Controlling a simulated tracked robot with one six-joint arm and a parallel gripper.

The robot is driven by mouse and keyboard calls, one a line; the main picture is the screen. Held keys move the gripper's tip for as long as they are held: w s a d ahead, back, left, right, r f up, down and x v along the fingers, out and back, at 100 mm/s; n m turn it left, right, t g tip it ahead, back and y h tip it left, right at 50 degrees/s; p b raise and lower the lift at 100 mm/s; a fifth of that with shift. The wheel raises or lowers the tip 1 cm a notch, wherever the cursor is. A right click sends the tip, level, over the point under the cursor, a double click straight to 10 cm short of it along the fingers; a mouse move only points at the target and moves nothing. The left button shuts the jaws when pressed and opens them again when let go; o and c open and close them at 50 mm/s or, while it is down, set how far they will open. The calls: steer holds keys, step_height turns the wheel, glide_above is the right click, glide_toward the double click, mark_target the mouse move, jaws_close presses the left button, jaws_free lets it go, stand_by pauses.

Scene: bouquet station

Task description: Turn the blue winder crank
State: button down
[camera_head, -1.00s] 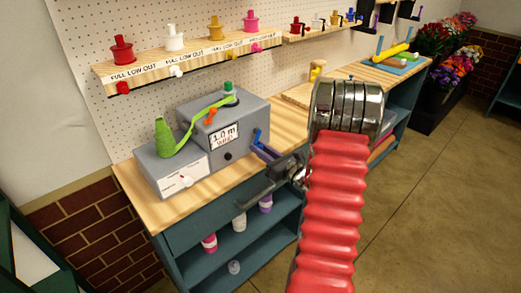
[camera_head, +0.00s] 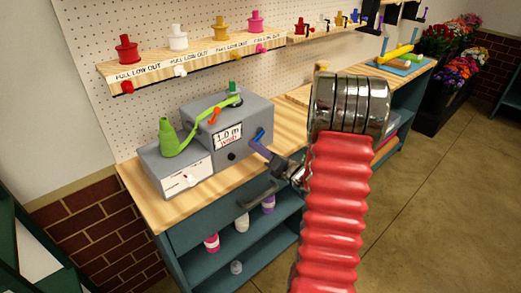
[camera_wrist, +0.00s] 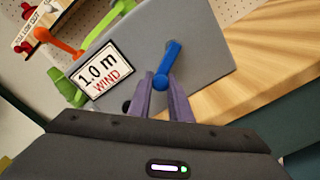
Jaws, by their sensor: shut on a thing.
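The blue winder crank (camera_wrist: 168,60) sits on the front face of the grey winder (camera_wrist: 207,60). In the wrist view it stands nearly upright, leaning slightly right at the top. My gripper (camera_wrist: 161,84) has its two purple fingers shut on the crank's lower end. In the head view the small blue crank (camera_head: 260,134) shows at the winder's right side, with my gripper (camera_head: 257,146) reaching it from the lower right. The sign (camera_wrist: 103,75) on the winder reads "1.0 m WIND". Part of the crank's lower end is hidden by the fingers.
A green ribbon (camera_head: 208,116) runs from a green cone (camera_head: 167,137) across the winder, past an orange piece (camera_head: 214,116). The wooden bench top (camera_head: 292,120) is clear right of the winder. Spools (camera_head: 212,243) stand on the shelf below. A pegboard shelf with coloured knobs (camera_head: 126,50) is behind.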

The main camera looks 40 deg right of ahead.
steer(key=r+m, duration=0.1)
steer(key=m, duration=0.2)
steer(key=r+m, duration=0.1)
steer(key=m, duration=0.1)
steer(key=shift+a+r+m, duration=0.3)
steer(key=m, duration=0.1)
steer(key=r+m, duration=0.1)
steer(key=m, duration=0.1)
steer(key=r+m, duration=0.1)
steer(key=shift+d+m, duration=0.3)
steer(key=shift+m, duration=0.1)
steer(key=c, duration=1.6)
jaws_free()
steer(key=shift+a, duration=0.1)
steer(key=s, duration=1.4)
steer(key=shift+d+f, duration=0.1)
steer(key=shift+d, duration=0.1)
steer(key=shift+w, duration=0.1)
